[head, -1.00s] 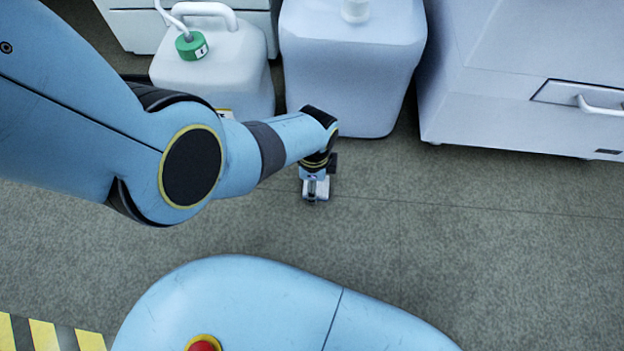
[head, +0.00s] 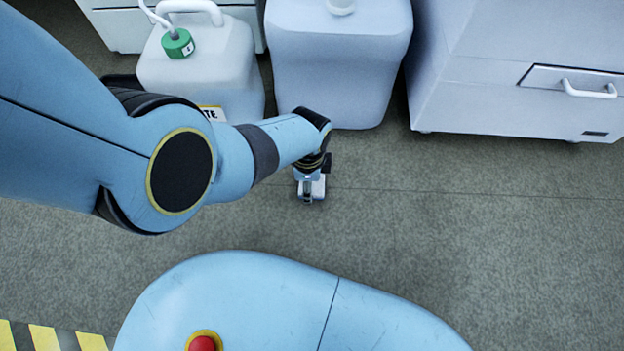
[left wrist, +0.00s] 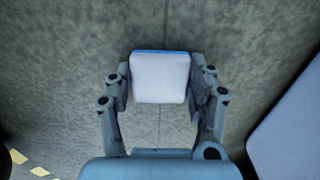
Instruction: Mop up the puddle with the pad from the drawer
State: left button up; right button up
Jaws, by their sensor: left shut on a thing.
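My left gripper (head: 311,188) points down over the grey floor in front of the containers. In the left wrist view my left gripper (left wrist: 160,85) is shut on a white pad (left wrist: 160,78) with a blue edge at its far side. A small pale part of the pad (head: 318,188) shows beneath the gripper in the head view. I cannot tell whether the pad touches the floor. No puddle can be made out in either view. My right gripper is not in view.
A white waste canister (head: 200,70) with a green cap (head: 178,44) and a larger pale container (head: 340,70) stand behind the gripper. A white cabinet with a handled drawer (head: 572,84) stands at the right. Open floor (head: 480,230) lies in front. Yellow striped marking (head: 45,338) is at lower left.

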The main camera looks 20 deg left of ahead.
aim_at(296, 187)
pick_arm(q)
jog(key=shift+s+a+p, duration=0.2)
jog(key=shift+a, duration=0.55)
jog(key=shift+s+a+p, duration=0.2)
jog(key=shift+a, duration=0.5)
jog(key=shift+d, duration=0.15)
jog(key=shift+w+d, duration=0.25)
jog(key=shift+d, duration=0.6)
